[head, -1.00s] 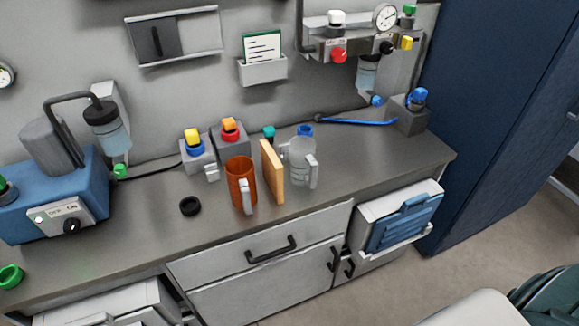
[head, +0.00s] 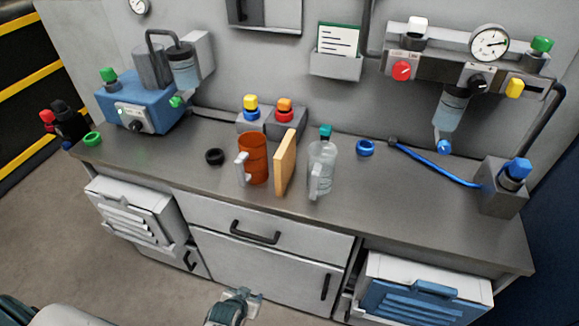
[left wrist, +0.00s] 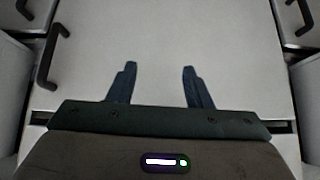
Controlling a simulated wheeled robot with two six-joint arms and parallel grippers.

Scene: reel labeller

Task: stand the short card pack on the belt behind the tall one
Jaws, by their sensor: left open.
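I see no card pack, short or tall, and no belt in either view. My left gripper (head: 241,294) is at the bottom of the head view, low in front of the bench's cabinet door. In the left wrist view its two dark fingers (left wrist: 159,72) are spread apart with nothing between them, facing a pale cabinet front. My right gripper is in neither view.
The grey bench (head: 420,215) carries an orange mug (head: 254,160), an upright tan board (head: 285,163), a clear jug (head: 321,168), a black ring (head: 214,157) and a blue pump unit (head: 140,101). A blue-fronted bin (head: 420,303) juts out at lower right.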

